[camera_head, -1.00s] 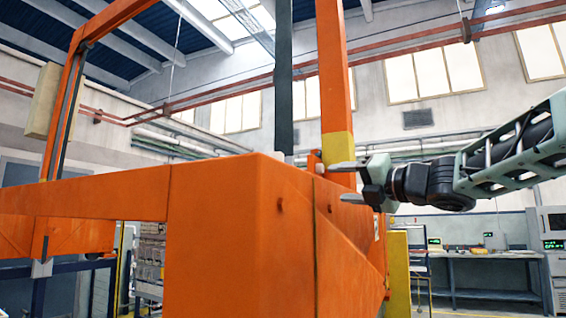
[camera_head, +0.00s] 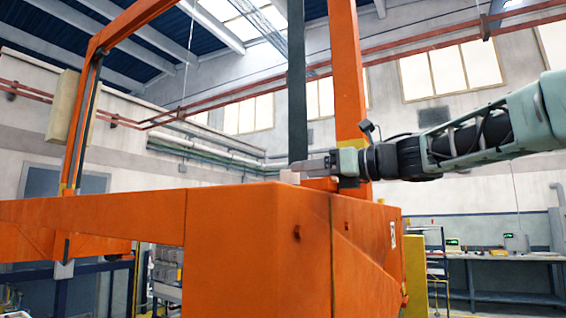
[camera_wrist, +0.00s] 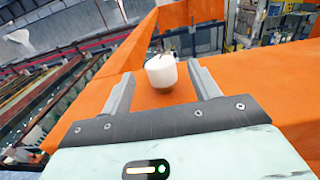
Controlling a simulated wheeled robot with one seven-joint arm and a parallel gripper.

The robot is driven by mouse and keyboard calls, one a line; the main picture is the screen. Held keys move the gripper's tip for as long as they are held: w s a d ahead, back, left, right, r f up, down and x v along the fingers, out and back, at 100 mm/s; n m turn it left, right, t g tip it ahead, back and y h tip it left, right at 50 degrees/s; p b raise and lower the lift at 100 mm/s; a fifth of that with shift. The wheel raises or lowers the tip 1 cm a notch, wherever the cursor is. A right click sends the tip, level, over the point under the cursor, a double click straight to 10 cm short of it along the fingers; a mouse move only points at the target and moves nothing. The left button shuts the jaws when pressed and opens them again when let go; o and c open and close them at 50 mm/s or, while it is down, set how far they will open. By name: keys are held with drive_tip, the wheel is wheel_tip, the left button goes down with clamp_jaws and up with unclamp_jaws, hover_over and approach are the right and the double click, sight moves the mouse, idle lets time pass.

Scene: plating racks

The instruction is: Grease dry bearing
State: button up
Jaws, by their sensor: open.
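My gripper (camera_head: 306,169) is open, just above the flat top of the orange machine frame (camera_head: 235,235). In the wrist view its two fingers (camera_wrist: 160,84) stand on either side of a small white cylinder (camera_wrist: 161,70) with a small dark fitting on top. The cylinder rests on the orange surface, and a gap shows between it and each finger. In the head view a pale bit of it (camera_head: 290,177) shows at the fingertips. I cannot tell whether the cylinder is a grease cup or a bearing part. No bearing is clearly visible.
A dark upright post (camera_head: 297,80) and an orange column (camera_head: 347,70) rise close behind the gripper. A workbench (camera_head: 500,256) with instruments stands at the back right. The orange beam (camera_head: 90,225) runs to the left.

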sight(283, 172)
drive_tip(key=p+x, duration=0.2)
drive_tip(key=x, duration=0.5)
drive_tip(key=shift+p, duration=0.35)
drive_tip(key=c, duration=1)
